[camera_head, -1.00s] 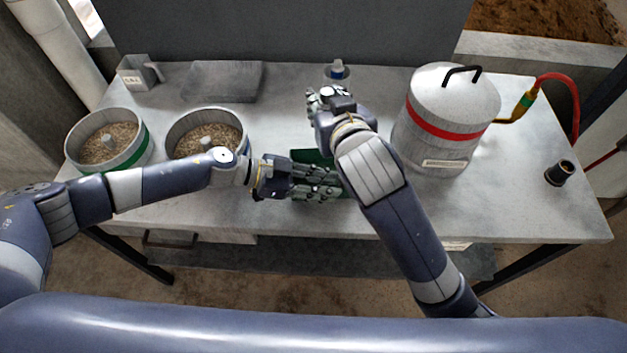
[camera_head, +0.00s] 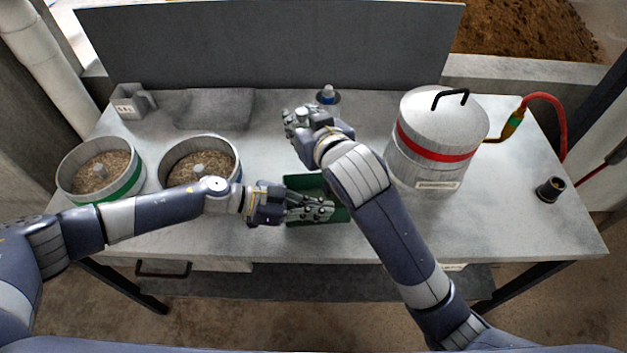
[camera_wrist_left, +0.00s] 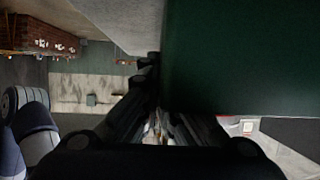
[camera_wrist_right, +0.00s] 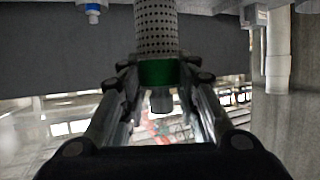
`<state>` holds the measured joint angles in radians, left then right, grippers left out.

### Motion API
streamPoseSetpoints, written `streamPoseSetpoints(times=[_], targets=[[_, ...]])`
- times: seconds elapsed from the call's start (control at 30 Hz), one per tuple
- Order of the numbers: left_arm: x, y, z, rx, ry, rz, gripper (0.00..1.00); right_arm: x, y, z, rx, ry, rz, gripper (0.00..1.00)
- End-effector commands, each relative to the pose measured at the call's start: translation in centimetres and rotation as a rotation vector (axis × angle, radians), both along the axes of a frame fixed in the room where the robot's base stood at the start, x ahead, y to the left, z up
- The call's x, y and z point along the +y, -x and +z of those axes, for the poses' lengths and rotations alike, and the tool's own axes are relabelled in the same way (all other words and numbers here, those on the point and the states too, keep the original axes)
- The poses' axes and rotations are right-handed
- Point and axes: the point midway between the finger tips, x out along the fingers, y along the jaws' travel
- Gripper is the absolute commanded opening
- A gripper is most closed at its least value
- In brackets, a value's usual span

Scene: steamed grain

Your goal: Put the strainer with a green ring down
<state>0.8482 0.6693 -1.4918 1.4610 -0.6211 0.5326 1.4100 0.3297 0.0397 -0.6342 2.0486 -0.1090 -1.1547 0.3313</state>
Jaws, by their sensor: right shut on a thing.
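The strainer with a green ring (camera_wrist_right: 157,72) is a perforated grey cylinder, shown in the right wrist view. My right gripper (camera_wrist_right: 160,85) is shut on it at the green ring. In the head view my right gripper (camera_head: 292,122) is over the back middle of the table, and I cannot make out the strainer there. My left gripper (camera_head: 328,208) is at a dark green box (camera_head: 300,184) at the front middle. In the left wrist view the box wall (camera_wrist_left: 230,60) hides part of the fingers, so I cannot tell whether they are apart.
Two round grain-filled pans, one green-banded (camera_head: 128,185) and one blue-banded (camera_head: 200,166), stand left. A lidded pot with a red band (camera_head: 428,145) stands right. A small blue-banded item (camera_head: 328,94) stands behind my right gripper.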

Motion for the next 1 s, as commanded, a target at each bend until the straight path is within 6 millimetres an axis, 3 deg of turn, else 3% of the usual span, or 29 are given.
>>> streamPoseSetpoints(times=[0.2, 0.57, 1.0], targets=[[0.0, -0.1, 0.0, 0.0, -0.001, 0.001, 0.0, 0.0, 0.1, -4.3, 0.005, 0.004, 0.001, 0.02], [0.0, 0.0, 0.0, -0.001, 0.0, 0.001, 0.0, 0.0, 0.1, -8.5, 0.003, 0.004, 0.0, 0.02], [0.0, 0.0, 0.0, -0.001, 0.0, 0.001, 0.0, 0.0, 0.1, -9.4, 0.002, 0.001, 0.0, 0.02]])
